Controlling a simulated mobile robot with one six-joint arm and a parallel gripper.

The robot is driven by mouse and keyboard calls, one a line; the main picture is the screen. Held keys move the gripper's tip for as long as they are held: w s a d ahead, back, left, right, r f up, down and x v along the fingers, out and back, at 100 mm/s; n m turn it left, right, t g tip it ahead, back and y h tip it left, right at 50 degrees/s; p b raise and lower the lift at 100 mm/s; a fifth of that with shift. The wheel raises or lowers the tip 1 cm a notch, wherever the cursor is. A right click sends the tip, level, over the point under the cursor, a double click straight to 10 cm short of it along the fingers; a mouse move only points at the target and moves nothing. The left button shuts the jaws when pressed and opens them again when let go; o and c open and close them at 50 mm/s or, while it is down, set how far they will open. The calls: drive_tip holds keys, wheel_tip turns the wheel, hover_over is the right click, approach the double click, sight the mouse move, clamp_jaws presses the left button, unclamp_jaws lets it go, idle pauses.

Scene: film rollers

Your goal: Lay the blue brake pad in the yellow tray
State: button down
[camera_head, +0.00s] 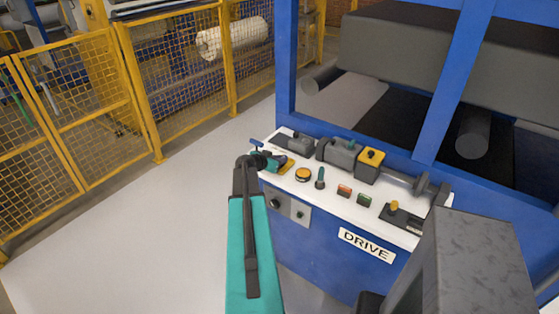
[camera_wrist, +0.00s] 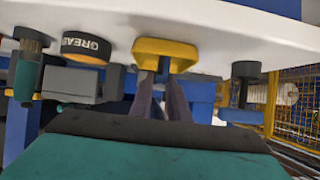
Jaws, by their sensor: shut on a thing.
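The yellow tray (camera_head: 287,168) is a small, shallow piece at the left end of the white console top, and in the wrist view the yellow tray (camera_wrist: 165,49) stands upside down just beyond my fingertips. My gripper (camera_head: 275,162) is at the console's left edge, beside the tray. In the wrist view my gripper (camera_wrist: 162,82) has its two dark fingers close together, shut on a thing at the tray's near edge. I take this for the blue brake pad; it is mostly hidden by the fingers, and I cannot tell whether it touches the tray.
A round grease tin (camera_wrist: 86,47) with a dark rim stands next to the tray. A dark green-based knob (camera_head: 320,178), a yellow-faced block (camera_head: 370,163) and buttons crowd the white console top (camera_head: 330,205). A blue frame post (camera_head: 285,60) rises behind. Yellow fencing (camera_head: 190,60) stands left, across open floor.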

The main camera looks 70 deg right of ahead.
drive_tip(key=shift+f, duration=0.1)
drive_tip(key=c, duration=1.7)
unclamp_jaws()
drive_tip(key=shift+b+v, duration=1.85)
drive_tip(key=shift+v, duration=4.2)
